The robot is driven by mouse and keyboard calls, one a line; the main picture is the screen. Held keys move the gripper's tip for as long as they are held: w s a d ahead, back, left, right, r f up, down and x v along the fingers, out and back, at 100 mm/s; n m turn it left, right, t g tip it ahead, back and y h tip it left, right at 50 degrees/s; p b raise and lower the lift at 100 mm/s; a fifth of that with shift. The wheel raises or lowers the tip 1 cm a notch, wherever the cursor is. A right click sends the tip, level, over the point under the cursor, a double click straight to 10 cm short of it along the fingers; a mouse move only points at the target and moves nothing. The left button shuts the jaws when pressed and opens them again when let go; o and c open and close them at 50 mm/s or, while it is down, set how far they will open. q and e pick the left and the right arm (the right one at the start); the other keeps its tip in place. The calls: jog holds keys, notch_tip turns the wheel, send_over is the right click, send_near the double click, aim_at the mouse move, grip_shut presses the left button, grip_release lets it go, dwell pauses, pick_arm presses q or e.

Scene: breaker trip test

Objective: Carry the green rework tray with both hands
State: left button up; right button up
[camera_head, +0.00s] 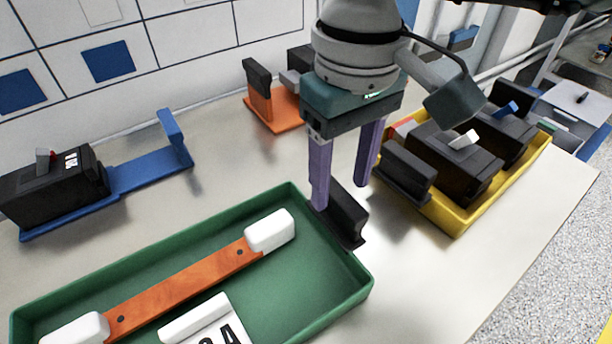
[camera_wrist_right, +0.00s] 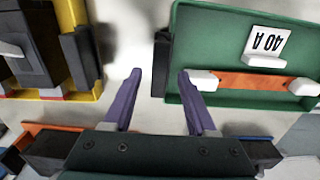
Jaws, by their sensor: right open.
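The green rework tray (camera_head: 300,277) lies on the bench at the lower left of the head view; its lower part is cut off. It also shows at the upper right of the wrist view (camera_wrist_right: 190,50). A black handle (camera_head: 345,220) stands on its right end. My right gripper (camera_head: 341,196) is open, its purple fingers pointing down at this handle. In the wrist view the handle (camera_wrist_right: 160,62) shows between the fingertips (camera_wrist_right: 160,75); I cannot tell the height gap. An orange bar (camera_head: 185,287) with white ends and a 40 A card (camera_head: 222,334) lie inside the tray. My left gripper is not in view.
A yellow tray (camera_head: 458,227) with black breakers and a black handle (camera_head: 405,172) stands close at the right. A blue stand (camera_head: 150,172) with a black breaker (camera_head: 50,185) is at the left. An orange stand (camera_head: 272,112) is behind. The bench at the front right is clear.

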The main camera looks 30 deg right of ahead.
notch_tip(320, 180, up, 9)
jog(key=shift+f, duration=0.15)
dwell(0.5)
